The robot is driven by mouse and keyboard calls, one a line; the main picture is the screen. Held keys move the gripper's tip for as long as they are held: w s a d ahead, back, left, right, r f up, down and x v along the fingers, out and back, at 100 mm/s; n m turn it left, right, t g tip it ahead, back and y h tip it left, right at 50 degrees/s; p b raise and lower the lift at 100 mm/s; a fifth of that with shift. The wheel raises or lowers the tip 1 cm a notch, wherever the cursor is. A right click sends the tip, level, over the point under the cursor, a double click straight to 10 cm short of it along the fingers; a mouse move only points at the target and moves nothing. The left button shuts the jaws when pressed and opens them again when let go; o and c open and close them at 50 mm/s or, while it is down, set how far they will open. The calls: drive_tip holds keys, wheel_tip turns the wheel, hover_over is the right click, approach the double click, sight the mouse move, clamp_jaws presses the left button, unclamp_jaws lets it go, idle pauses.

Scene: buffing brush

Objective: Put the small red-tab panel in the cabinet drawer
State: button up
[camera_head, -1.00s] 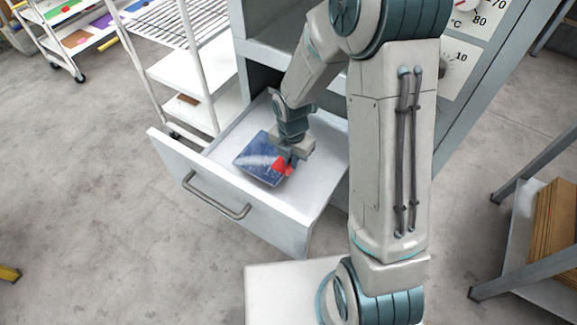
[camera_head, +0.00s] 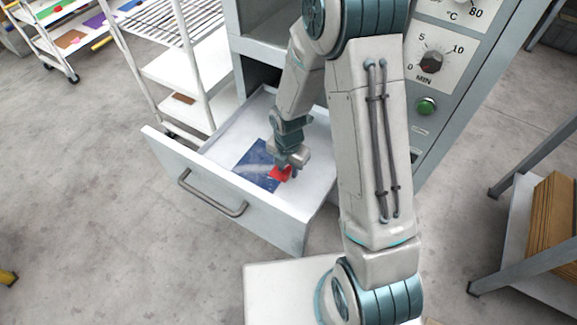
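The panel is a small dark blue square (camera_head: 256,164) with a pale streak and a red tab (camera_head: 281,173) at its right corner. It is inside the open cabinet drawer (camera_head: 226,195), appearing to lie flat on the drawer floor. My gripper (camera_head: 287,168) is over the drawer, right at the red tab. Its fingers are small and partly hidden here, so I cannot tell whether they grip the tab. The drawer is pulled out from the grey cabinet (camera_head: 470,60), with its front and handle facing lower left.
A white wire-shelf cart (camera_head: 185,75) stands close to the drawer's left side. A grey metal rack (camera_head: 530,225) with brown boards is at the right. Another cart (camera_head: 75,25) with coloured pieces is at the upper left. The floor in front of the drawer is clear.

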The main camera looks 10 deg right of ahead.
drive_tip(key=shift+r, duration=0.15)
wheel_tip(320, 180, up, 12)
drive_tip(key=p, duration=0.2)
drive_tip(key=s+d+r+m+t, duration=0.1)
drive_tip(key=s+d+r+m, duration=0.3)
drive_tip(key=m, duration=1)
drive_tip(key=s+d+r+m+t, duration=0.1)
drive_tip(key=s+d+r+m, duration=0.3)
drive_tip(key=s+r+m, duration=0.6)
drive_tip(key=shift+s+d+r+m, duration=0.2)
drive_tip(key=shift+s+r+m, duration=0.35)
drive_tip(key=shift+m, duration=1.75)
drive_tip(key=shift+w+d+r, duration=0.1)
drive_tip(key=shift+w+r, duration=0.05)
